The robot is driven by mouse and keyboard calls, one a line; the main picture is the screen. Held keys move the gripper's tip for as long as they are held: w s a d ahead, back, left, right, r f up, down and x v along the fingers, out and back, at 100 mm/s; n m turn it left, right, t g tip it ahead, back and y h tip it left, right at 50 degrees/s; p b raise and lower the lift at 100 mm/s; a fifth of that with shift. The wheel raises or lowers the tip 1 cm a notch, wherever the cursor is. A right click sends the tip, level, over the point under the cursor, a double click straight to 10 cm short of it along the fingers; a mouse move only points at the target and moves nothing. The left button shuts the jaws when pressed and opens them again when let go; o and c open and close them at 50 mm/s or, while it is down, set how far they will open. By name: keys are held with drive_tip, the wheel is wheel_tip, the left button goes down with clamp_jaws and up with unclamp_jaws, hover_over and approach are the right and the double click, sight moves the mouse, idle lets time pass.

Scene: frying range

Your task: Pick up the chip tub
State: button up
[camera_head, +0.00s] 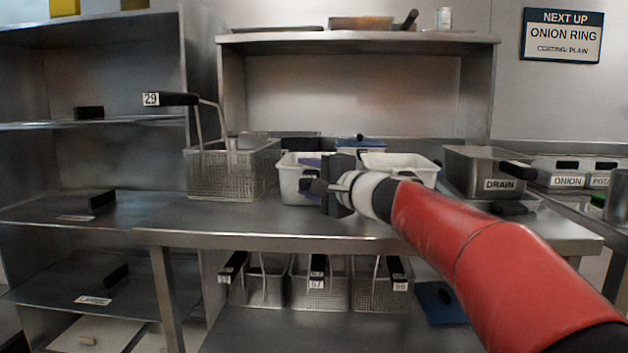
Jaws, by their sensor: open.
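Two white tubs stand on the steel counter in front of me. The left white tub (290,178) is partly hidden by my gripper, and the right white tub (425,172) is partly hidden behind my arm. No label reading "chip" shows on either, so I cannot tell which is the chip tub. My gripper (309,177) is open, with its fingers pointing left in front of or at the left tub. I cannot tell whether the fingers touch it. No held object shows.
A wire fry basket (232,172) with tag 29 stands left of the tubs. A steel DRAIN pan (472,168) stands right. Bins marked ONION (566,181) and POTA (600,182) are farther right. The counter front is clear.

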clamp_jaws()
idle(0.3)
drive_tip(key=shift+r, duration=0.15)
